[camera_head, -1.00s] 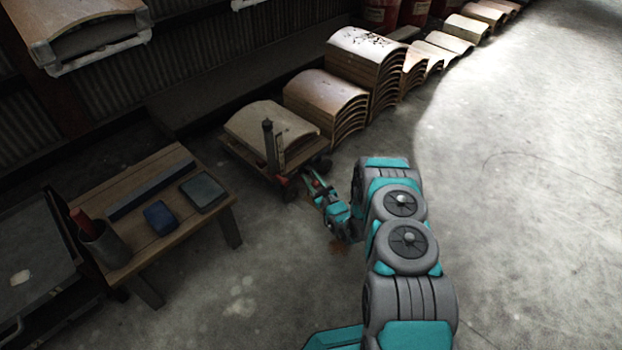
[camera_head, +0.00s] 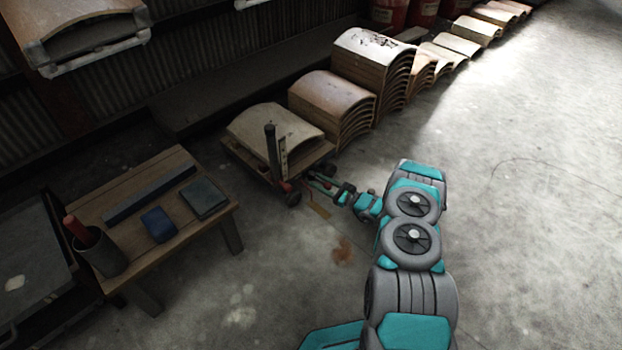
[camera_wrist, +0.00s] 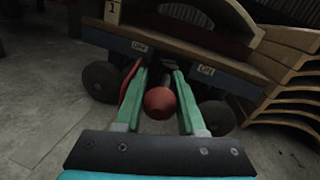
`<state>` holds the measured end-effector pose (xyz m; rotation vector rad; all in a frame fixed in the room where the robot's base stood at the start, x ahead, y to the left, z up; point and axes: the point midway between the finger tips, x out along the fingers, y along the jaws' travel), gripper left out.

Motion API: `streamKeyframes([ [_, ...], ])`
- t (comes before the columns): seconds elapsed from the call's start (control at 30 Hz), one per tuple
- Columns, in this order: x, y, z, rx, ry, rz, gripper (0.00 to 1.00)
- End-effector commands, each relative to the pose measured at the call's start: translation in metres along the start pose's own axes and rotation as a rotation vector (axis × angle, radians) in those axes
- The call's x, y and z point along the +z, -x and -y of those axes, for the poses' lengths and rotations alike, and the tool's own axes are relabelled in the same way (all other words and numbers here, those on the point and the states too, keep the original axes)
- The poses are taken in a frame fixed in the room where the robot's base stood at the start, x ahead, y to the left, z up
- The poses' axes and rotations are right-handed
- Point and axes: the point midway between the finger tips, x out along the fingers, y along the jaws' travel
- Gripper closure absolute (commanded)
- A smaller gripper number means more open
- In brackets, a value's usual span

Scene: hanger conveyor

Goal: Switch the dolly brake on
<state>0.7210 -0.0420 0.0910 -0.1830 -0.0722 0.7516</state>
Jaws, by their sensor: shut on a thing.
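The dolly (camera_head: 314,159) is a low wooden cart with dark wheels, carrying a curved panel (camera_head: 272,127). In the wrist view its edge (camera_wrist: 175,52) bears an OFF label (camera_wrist: 140,46) on the left and an ON label (camera_wrist: 206,70) on the right. The brake lever's round red knob (camera_wrist: 160,103) sits between my gripper's green fingers, its stem running toward the dolly between the labels. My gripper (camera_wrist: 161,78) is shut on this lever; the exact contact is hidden. In the head view my gripper (camera_head: 318,183) is low at the dolly's right front corner.
A wooden table (camera_head: 160,180) with a blue box (camera_head: 158,224), a flat case and a cup stands left of the dolly. Stacks of curved panels (camera_head: 335,100) stand behind it. Open concrete floor lies to the right.

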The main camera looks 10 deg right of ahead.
Motion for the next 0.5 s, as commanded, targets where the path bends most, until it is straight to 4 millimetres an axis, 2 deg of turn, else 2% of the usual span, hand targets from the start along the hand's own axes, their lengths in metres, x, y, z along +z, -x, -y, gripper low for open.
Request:
streamKeyframes([
  [0.2, 0.0001, 0.0106, 0.0001, 0.014, 0.001, 0.002, 1.0],
  [0.5, 0.0003, 0.0111, 0.0001, 0.014, 0.001, 0.003, 1.0],
])
